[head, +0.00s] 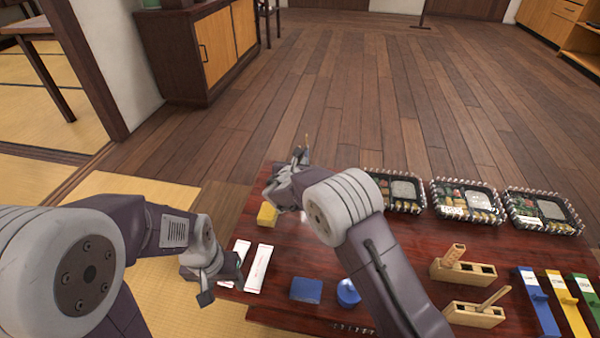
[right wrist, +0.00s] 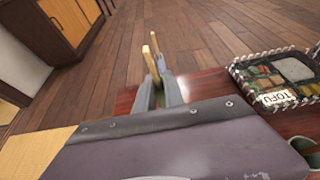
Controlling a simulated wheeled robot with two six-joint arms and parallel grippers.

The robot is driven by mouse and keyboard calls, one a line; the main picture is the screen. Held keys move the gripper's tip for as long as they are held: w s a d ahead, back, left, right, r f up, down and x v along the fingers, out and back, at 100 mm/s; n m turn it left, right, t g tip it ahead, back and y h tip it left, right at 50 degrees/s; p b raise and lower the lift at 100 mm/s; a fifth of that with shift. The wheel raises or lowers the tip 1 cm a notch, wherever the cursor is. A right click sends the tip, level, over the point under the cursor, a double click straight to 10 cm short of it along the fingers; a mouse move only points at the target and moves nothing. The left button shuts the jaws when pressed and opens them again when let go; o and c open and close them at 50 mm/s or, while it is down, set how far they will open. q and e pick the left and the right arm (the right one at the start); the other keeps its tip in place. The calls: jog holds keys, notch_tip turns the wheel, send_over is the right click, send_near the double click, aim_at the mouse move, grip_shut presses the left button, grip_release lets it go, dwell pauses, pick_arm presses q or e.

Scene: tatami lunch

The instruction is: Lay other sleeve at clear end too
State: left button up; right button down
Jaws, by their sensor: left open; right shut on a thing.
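Two white paper sleeves lie side by side near the left edge of the dark red table: one sleeve (head: 260,268) has a thin red marking, and the other sleeve (head: 241,250) is partly hidden by my left gripper. My left gripper (head: 222,288) is open, low at the table's left edge, just left of the sleeves. My right gripper (head: 300,158) is raised over the far left part of the table. It is shut on thin tan sticks (right wrist: 153,46) that stand up from between its fingers; the right wrist view also shows this gripper (right wrist: 160,92). Their lower part is hidden.
A yellow block (head: 267,214), a blue square (head: 306,290) and a blue round thing (head: 348,293) are on the table (head: 400,262). Filled lunch boxes (head: 465,214) line the far right edge. Wooden holders (head: 462,268) and blue, yellow and green pieces (head: 538,300) stand at right.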

jog(key=shift+f+b, duration=1.2)
jog(key=shift+f, duration=0.85)
jog(key=c, duration=1.4)
grip_release()
jog(key=shift+c, duration=0.2)
jog(key=p+v, duration=0.5)
jog(key=v, duration=0.7)
jog(key=shift+r, duration=0.3)
